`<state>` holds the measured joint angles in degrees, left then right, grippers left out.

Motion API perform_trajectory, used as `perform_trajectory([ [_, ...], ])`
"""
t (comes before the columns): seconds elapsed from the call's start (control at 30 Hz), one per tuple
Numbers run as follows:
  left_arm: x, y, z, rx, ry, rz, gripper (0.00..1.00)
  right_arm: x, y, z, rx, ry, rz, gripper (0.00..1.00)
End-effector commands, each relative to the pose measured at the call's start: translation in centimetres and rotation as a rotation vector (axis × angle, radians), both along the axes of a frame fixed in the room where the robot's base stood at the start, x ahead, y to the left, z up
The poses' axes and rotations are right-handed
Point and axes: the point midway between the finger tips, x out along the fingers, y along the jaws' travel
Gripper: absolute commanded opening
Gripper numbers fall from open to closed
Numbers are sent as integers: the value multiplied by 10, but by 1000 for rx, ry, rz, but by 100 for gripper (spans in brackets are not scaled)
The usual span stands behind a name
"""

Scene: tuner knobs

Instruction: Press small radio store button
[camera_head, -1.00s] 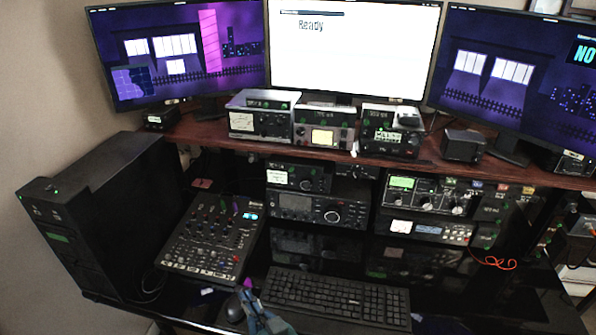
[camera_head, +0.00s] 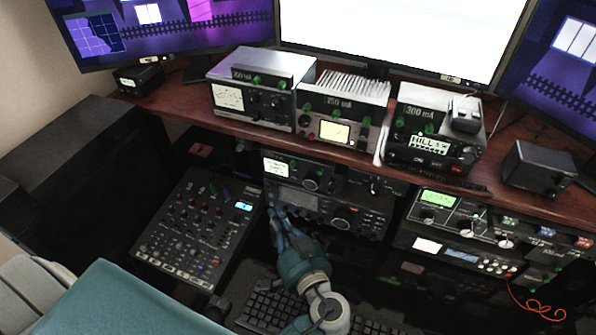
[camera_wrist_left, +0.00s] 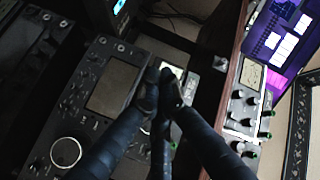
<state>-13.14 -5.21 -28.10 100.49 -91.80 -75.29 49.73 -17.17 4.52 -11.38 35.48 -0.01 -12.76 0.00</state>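A small dark radio (camera_head: 312,172) with a lit white display (camera_head: 276,168) sits on a larger radio (camera_head: 297,199) under the shelf. In the left wrist view the lit display (camera_wrist_left: 174,72) is partly hidden behind the fingers, beside the larger radio's dark screen (camera_wrist_left: 112,86). My left gripper (camera_head: 275,212) is just in front of the larger radio's left end, below the small radio. Contact cannot be told. The store button's label is unreadable. My right gripper is not in view.
A mixer (camera_head: 197,229) lies left of the gripper, and a keyboard (camera_head: 265,309) is below it. The wooden shelf (camera_head: 330,150) overhangs the radios and carries several more devices. Another radio stack (camera_head: 455,233) stands to the right, with a red cable (camera_head: 540,307).

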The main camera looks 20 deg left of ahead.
Motion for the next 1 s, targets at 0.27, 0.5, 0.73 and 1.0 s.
perform_trajectory([
  [0.27,4,0,0,0,-1,0,0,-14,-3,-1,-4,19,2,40],
  [0.5,30,2,0,0,-2,0,0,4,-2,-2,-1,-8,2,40],
  [0.73,62,4,0,0,-2,0,0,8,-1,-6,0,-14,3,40],
  [1.0,85,5,-2,-1,-1,0,0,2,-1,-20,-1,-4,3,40],
])
